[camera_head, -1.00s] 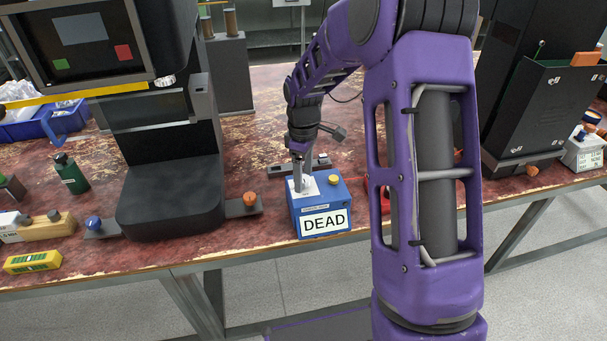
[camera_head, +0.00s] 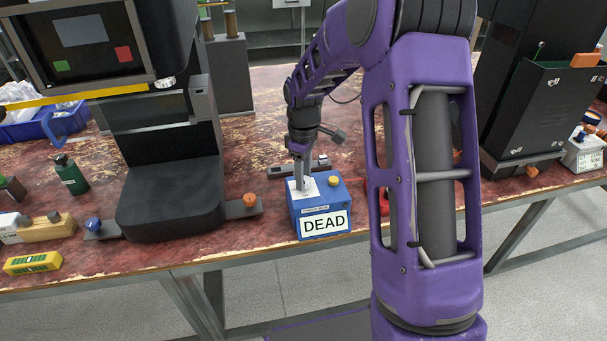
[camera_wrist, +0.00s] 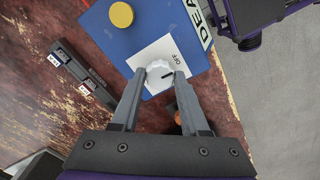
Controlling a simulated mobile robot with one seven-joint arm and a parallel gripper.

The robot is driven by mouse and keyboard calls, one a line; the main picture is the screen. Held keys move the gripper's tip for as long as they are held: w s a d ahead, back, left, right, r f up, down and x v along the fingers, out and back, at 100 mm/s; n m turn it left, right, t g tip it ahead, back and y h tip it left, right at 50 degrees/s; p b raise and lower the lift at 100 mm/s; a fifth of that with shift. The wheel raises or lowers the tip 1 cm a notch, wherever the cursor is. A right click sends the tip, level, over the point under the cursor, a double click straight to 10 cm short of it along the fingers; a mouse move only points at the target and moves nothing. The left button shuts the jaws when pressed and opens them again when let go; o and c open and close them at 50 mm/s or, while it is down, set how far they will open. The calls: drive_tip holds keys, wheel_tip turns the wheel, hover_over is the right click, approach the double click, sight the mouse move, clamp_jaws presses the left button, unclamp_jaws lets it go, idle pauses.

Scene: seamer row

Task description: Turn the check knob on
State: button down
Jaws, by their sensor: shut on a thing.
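The check knob (camera_wrist: 158,74) is a white ribbed knob with a dark pointer line, on a white plate (camera_wrist: 146,54) on top of the blue box (camera_head: 333,197). The word OFF is printed on the plate beside it; the pointer line is to one side of that word. In the head view the knob is mostly hidden by my gripper (camera_head: 302,187).
A black machine with a screen (camera_head: 170,195) stands left of the box. A dark bar (camera_wrist: 82,77) lies on the bench near the box. A black cabinet (camera_head: 535,95) stands at the right. The bench's front edge is just before the box.

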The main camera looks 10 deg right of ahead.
drive_tip(key=m, duration=0.4)
drive_tip(key=shift+r+m+p, duration=0.1)
drive_tip(key=shift+m+p, duration=0.2)
drive_tip(key=shift+p, duration=0.1)
drive_tip(key=m, duration=0.4)
drive_tip(key=shift+p, duration=0.3)
drive_tip(key=m, duration=0.5)
drive_tip(key=shift+p, duration=0.4)
drive_tip(key=shift+m+p, duration=0.35)
drive_tip(key=shift+m, duration=1.45)
drive_tip(key=shift+c, duration=2.1)
unclamp_jaws()
wheel_tip(320, 180, up, 17)
drive_tip(key=p, duration=0.2)
drive_tip(key=shift+r, duration=0.15)
